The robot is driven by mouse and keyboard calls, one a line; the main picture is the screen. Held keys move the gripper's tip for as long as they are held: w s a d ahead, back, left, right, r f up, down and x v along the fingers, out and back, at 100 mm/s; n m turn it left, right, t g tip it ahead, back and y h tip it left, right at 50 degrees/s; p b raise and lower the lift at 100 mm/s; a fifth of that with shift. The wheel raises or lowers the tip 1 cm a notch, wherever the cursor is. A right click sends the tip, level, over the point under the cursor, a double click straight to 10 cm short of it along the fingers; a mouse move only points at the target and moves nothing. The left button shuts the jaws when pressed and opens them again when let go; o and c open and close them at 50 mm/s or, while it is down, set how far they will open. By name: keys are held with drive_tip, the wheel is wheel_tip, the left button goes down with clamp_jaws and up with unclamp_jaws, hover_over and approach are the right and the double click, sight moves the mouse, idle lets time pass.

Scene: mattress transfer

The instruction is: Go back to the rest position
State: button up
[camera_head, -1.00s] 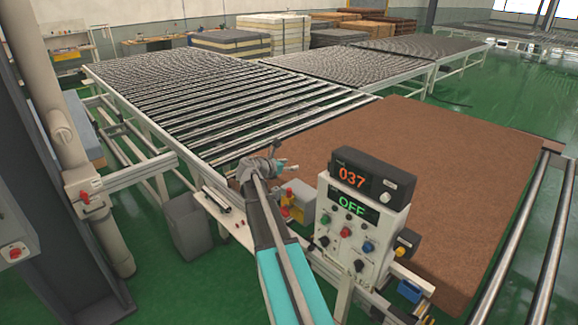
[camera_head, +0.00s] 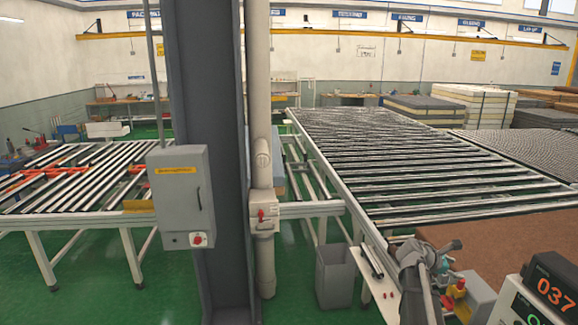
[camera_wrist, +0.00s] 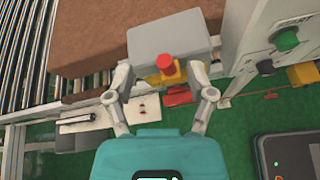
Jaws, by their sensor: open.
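My gripper (camera_wrist: 160,76) is open and empty in the wrist view, its two fingers spread on either side of a red push button (camera_wrist: 166,64) on a yellow base. I cannot tell whether the fingers touch anything. In the head view my gripper (camera_head: 442,256) is at the lower right, above the red button (camera_head: 460,284) and left of the control box. The brown mattress (camera_head: 500,240) lies at the right, at the near end of the roller conveyor (camera_head: 440,170). It also shows in the wrist view (camera_wrist: 90,45).
The control box (camera_head: 545,295) reads 037 at the right edge. A grey column (camera_head: 205,90) with a switch cabinet (camera_head: 182,195) stands left of centre. A grey bin (camera_head: 335,277) stands beside the conveyor. Another roller table (camera_head: 75,185) is at the left. Green floor shows between them.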

drive_tip(key=s+a+f+m+y+b, duration=0.4)
drive_tip(key=a+f, duration=0.4)
drive_tip(key=a, duration=0.5)
drive_tip(key=s+a+f+m+y+b, duration=0.4)
drive_tip(key=a+f, duration=0.4)
drive_tip(key=a, duration=0.4)
drive_tip(key=s+a+f+m+g+y+b, duration=0.1)
drive_tip(key=s+a+f+m+y+b, duration=0.3)
drive_tip(key=a, duration=0.9)
drive_tip(key=s+f+m+b, duration=0.1)
drive_tip(key=s+f+m, duration=0.2)
drive_tip(key=f, duration=0.1)
drive_tip(key=shift+s+a+f+m+y, duration=0.3)
drive_tip(key=shift+m+y, duration=0.1)
drive_tip(key=shift+d, duration=0.15)
